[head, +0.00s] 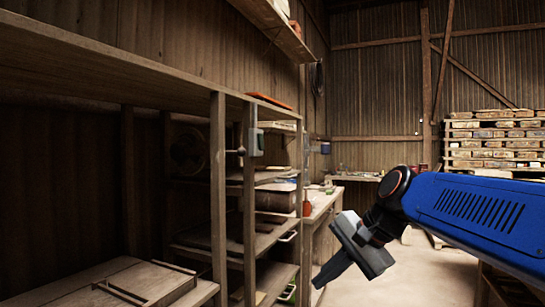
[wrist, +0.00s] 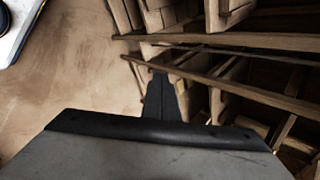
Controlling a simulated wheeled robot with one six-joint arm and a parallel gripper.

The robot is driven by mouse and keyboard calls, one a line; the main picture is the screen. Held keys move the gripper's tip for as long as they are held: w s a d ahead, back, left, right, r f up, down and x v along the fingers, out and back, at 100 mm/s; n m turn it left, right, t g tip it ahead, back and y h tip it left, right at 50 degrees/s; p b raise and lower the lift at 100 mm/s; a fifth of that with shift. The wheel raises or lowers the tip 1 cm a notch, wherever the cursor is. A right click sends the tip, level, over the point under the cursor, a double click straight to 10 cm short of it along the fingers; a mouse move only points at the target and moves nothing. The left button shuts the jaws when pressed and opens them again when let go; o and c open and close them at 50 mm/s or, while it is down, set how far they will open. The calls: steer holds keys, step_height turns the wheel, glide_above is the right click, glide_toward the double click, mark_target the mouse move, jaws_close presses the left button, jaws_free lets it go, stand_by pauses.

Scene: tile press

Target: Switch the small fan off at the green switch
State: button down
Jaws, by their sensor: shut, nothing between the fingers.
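A small grey-green box (head: 254,142), which looks like the switch, is fixed to a wooden shelf post left of centre in the head view. A small pale knob or lever (head: 240,151) sticks out beside it; I cannot tell its position. A dim round shape (head: 187,151) sits in the dark shelf bay to its left; it may be the small fan, and I cannot tell whether it turns. My gripper (head: 318,284) is shut and empty, low and to the right of the box, well apart from it. In the wrist view its closed fingers (wrist: 160,80) point towards wooden shelving.
The wooden shelving (head: 219,190) fills the left, with posts and laden shelves. A workbench (head: 322,203) stands behind it. Stacked pallets (head: 495,140) stand at the back right. Bare floor (head: 405,262) lies around my arm.

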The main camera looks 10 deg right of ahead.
mark_target(263, 147)
steer(key=w+d+r+m+t+y, duration=0.1)
steer(key=w+r+m+y, duration=0.1)
steer(key=w+r+m, duration=0.2)
steer(key=w+d+r+m+t+y, duration=0.1)
steer(key=w+d+r+m+y, duration=0.1)
steer(key=w+r, duration=0.7)
steer(key=w+d+r+m+t+y, duration=0.1)
steer(key=w+r+m+y, duration=0.3)
steer(key=r, duration=1.4)
steer(key=w+d+m, duration=0.1)
steer(key=w+m, duration=0.2)
steer(key=shift+w+d+t, duration=0.25)
steer(key=shift+w+t, duration=0.05)
steer(key=shift+t, duration=0.1)
steer(key=shift+a, duration=0.1)
steer(key=x, duration=1.3)
steer(key=shift+w+a+f, duration=0.1)
steer(key=shift+w+a, duration=0.15)
steer(key=shift+a, duration=0.05)
